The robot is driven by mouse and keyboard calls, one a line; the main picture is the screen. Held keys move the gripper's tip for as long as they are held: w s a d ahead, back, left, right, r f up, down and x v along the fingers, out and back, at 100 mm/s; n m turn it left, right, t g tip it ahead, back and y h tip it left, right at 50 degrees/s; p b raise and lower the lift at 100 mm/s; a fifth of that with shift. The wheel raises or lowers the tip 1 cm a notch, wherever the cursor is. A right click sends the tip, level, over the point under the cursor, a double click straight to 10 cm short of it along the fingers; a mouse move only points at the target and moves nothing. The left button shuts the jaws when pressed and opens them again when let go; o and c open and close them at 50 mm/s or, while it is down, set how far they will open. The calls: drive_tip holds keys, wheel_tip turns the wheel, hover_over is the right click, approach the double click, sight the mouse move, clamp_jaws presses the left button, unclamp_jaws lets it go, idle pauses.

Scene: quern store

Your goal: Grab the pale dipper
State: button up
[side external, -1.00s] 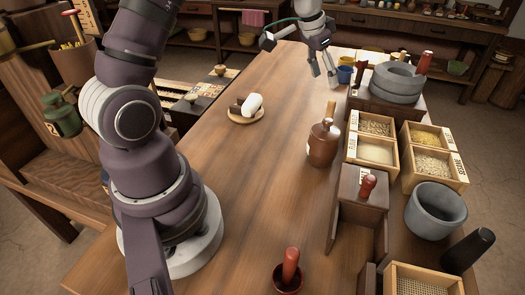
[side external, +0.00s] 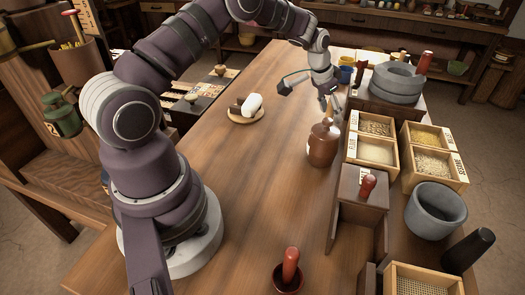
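My gripper (side external: 328,102) points down above the far side of the brown lidded jar (side external: 322,146). Its fingers look apart, though they are small here. A slim pale tan piece (side external: 337,103) shows close beside the fingers, behind the jar. It may be the pale dipper, but I cannot tell for sure. Whether the fingers touch it is also unclear.
Grain boxes (side external: 350,151) and a grey stone quern (side external: 396,82) line the right side. A blue cup (side external: 345,75) stands behind my gripper. A round board (side external: 245,119) with a white roll lies on the left. The middle of the table is clear.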

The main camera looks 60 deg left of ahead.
clamp_jaws()
